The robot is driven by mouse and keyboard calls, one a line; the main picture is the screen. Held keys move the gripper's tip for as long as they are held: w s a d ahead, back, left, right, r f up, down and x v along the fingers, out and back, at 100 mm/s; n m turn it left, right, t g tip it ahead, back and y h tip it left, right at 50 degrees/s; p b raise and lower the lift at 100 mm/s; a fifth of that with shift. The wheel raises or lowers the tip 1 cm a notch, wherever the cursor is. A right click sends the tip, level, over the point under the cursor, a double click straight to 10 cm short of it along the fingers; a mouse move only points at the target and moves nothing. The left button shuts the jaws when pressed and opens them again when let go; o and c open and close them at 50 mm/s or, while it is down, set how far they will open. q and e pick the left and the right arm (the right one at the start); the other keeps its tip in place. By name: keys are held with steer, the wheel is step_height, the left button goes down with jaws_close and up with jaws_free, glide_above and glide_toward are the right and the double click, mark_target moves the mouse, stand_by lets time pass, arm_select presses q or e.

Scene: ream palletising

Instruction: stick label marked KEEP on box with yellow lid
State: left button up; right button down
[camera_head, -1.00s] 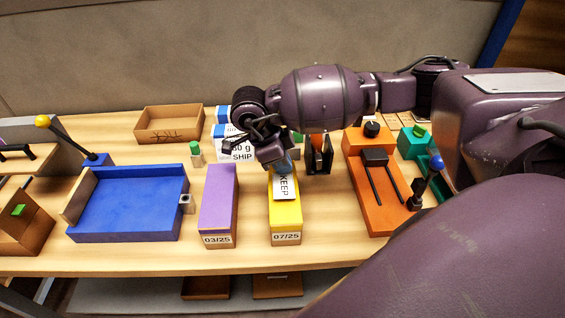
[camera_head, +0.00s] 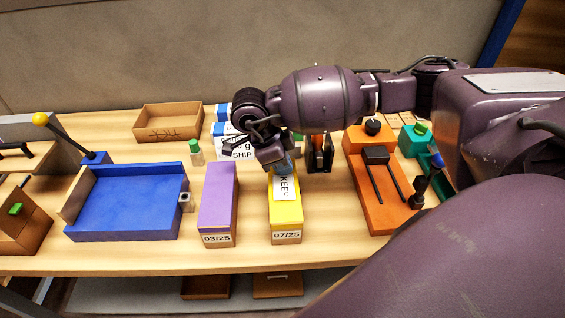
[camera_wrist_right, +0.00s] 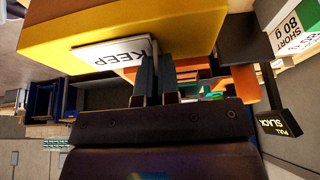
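The box with the yellow lid (camera_head: 286,222) stands on the table, marked 07/25 on its front end. The white label marked KEEP (camera_head: 284,187) is over the lid, lined up with its length. It also shows in the right wrist view (camera_wrist_right: 108,54), close against the yellow surface; whether it touches all over is hard to tell. My right gripper (camera_head: 284,165) is at the label's far end. In the wrist view its fingers (camera_wrist_right: 156,68) are close together at the label's edge and look shut on it. My left gripper is not in view.
A purple-lidded box (camera_head: 218,196) marked 03/25 stands left of the yellow one, with a blue tray (camera_head: 130,235) further left. An orange fixture (camera_head: 368,205) stands to the right. SHIP packs (camera_head: 238,150) and an open brown box (camera_head: 168,136) are behind.

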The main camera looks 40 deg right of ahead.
steer(key=shift+f, duration=0.1)
stand_by(0.3)
stand_by(0.6)
steer(key=shift+f, duration=0.1)
stand_by(0.3)
stand_by(0.4)
steer(key=shift+s+f+b, duration=0.1)
steer(key=shift+f+b, duration=0.1)
steer(key=shift+b, duration=0.15)
stand_by(0.6)
steer(key=c, duration=1.3)
jaws_free()
steer(key=shift+o, duration=0.2)
